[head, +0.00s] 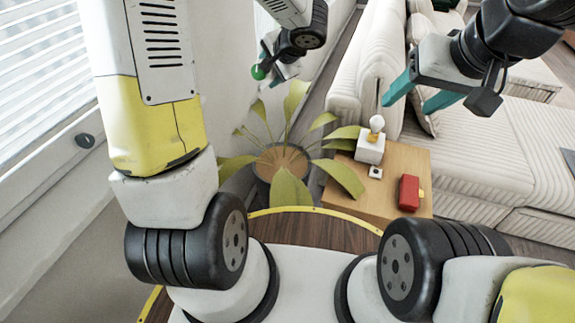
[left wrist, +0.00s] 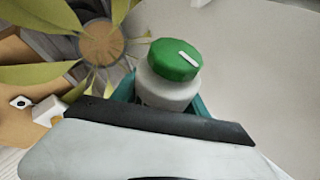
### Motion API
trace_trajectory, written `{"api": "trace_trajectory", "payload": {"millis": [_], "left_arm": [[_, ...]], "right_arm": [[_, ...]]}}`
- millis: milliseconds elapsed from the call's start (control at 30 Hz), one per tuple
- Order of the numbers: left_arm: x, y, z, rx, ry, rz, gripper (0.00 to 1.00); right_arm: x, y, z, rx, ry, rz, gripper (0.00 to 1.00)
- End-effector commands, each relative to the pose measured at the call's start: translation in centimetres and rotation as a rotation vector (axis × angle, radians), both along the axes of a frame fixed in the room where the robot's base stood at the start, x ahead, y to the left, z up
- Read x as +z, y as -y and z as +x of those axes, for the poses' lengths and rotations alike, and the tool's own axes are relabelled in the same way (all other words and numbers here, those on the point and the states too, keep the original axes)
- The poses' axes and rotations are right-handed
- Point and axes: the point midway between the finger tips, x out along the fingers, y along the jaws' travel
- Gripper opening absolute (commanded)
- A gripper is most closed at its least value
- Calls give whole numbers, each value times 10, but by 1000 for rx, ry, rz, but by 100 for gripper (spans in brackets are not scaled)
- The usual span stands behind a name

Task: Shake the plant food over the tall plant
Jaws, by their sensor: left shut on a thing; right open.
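The tall plant (head: 290,192) stands in a round pot beside a wooden side table, with broad yellow-green leaves spreading outward. It also shows at the upper left of the left wrist view (left wrist: 98,42). My left gripper (head: 268,68) is above and behind the plant in the head view. It is shut on the plant food (left wrist: 172,75), a white bottle with a green cap. In the head view only the green cap (head: 258,72) shows clearly. My right gripper (head: 416,95) is open and empty, above the sofa side at the upper right.
The wooden side table (head: 395,199) holds a white lamp (head: 370,149), a small white cube-like item (head: 375,172) and a red object (head: 409,193). A cream sofa (head: 500,125) fills the right. A wall and a blind-covered window (head: 35,75) lie left.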

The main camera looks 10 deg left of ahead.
Motion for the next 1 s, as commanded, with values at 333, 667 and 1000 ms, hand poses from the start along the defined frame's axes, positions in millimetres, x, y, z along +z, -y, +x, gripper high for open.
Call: {"api": "trace_trajectory", "payload": {"millis": [333,667,1000], "left_arm": [[9,3,2,1,-391,203,6],[21,3,1,-1,-899,473,6],[33,1,-1,0,-1240,656,6]], "right_arm": [[0,0,0,0,0,0,59],[0,0,0,0,0,0,59],[0,0,0,0,0,0,59]]}}
